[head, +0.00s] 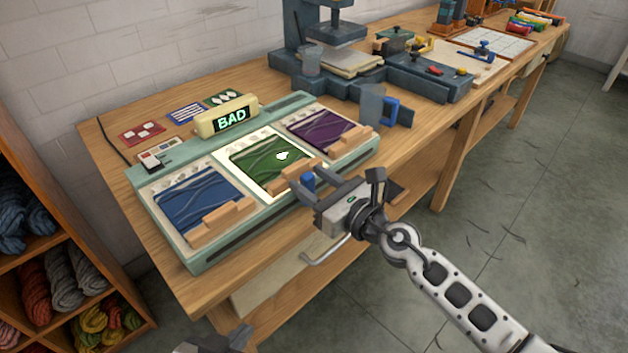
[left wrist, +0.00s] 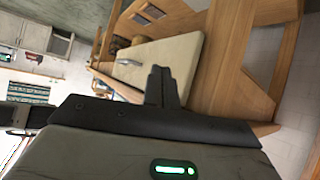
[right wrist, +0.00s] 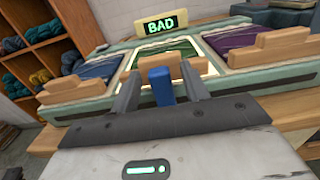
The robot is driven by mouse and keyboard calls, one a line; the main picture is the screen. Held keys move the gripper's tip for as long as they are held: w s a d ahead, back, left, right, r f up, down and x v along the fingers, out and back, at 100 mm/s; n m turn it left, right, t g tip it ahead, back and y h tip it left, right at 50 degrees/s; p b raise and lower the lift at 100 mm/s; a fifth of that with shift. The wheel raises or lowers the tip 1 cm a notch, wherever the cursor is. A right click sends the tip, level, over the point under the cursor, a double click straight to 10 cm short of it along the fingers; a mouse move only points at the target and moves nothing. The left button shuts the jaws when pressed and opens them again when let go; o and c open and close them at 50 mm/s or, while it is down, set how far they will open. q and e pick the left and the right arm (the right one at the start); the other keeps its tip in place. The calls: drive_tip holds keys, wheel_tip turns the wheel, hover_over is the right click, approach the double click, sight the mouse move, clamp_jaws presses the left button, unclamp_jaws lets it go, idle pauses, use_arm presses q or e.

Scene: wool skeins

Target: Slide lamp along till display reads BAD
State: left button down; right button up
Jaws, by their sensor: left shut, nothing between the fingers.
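The display (head: 230,117) on the pale green console (head: 222,253) reads BAD in lit green letters; it also shows in the right wrist view (right wrist: 160,25). The middle panel, with a green swatch (head: 262,160), is brightly lit. A blue upright tab (head: 307,180) stands in front of that panel's wooden block; I cannot tell whether it belongs to the lamp. My right gripper (right wrist: 161,82) is open, its fingers on either side of the blue tab (right wrist: 161,90) with small gaps. My left gripper (left wrist: 163,85) is shut and empty, low before the table's front edge.
A blue swatch (head: 190,197) and a purple swatch (head: 322,129) lie in unlit panels either side, each with a wooden block. A grey press (head: 330,45) stands further along the table. Wool shelves (head: 50,270) are at the left.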

drive_tip(key=shift+d, duration=0.1)
drive_tip(key=b+v, duration=0.3)
drive_tip(key=v, duration=1.2)
drive_tip(key=shift+s+d, duration=0.25)
drive_tip(key=shift+s, duration=0.1)
drive_tip(key=s+d+f+n+h, duration=0.1)
drive_tip(key=s+f+n+h, duration=0.2)
drive_tip(key=n, duration=0.6)
drive_tip(key=s+d+f+n+g+h+p, duration=0.1)
drive_tip(key=s+f+n, duration=0.4)
drive_tip(key=n, duration=0.5)
drive_tip(key=s+d+f+n+h, duration=0.3)
drive_tip(key=s+f+n+h, duration=0.1)
drive_tip(key=f+n, duration=0.3)
drive_tip(key=n+h, duration=0.1)
drive_tip(key=n, duration=0.1)
drive_tip(key=shift+f+n+g+h+p, duration=0.15)
drive_tip(key=shift+n+g+h+p, duration=0.15)
drive_tip(key=shift+h+p, duration=0.1)
